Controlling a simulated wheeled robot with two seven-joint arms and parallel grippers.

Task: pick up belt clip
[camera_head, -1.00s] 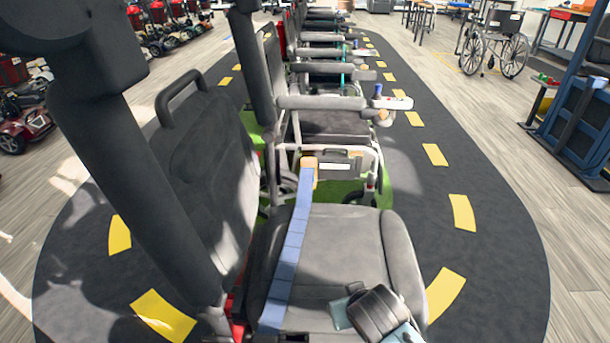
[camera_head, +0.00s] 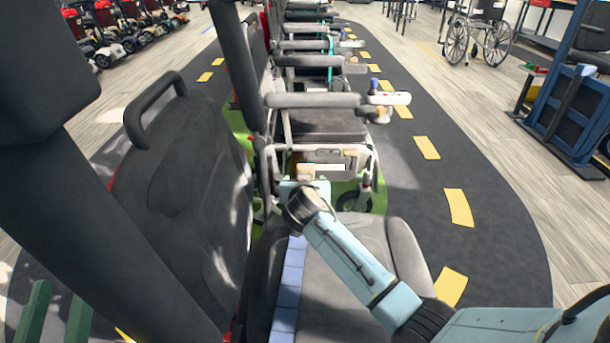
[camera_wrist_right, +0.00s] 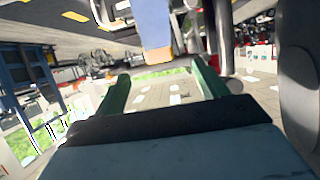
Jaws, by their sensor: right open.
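The belt clip (camera_head: 306,171) is a tan-orange block at the far end of a blue belt (camera_head: 288,290) lying over the grey seat. In the right wrist view the clip (camera_wrist_right: 158,59) hangs at the end of the blue strap, at the top centre. My right gripper (camera_wrist_right: 161,70) is open, its two green fingers apart, with the clip showing between their tips; I cannot tell if they touch it. In the head view my right wrist hides the fingers and part of the belt. My left gripper (camera_head: 60,291) shows two separate green fingers at the lower left and looks open and empty.
The grey seat (camera_head: 350,275) has a tall backrest (camera_head: 185,190) on its left. Close behind stands another chair with an armrest (camera_head: 315,100). A wheelchair (camera_head: 480,35) and a blue rack (camera_head: 565,115) stand farther right. The dark floor at right is clear.

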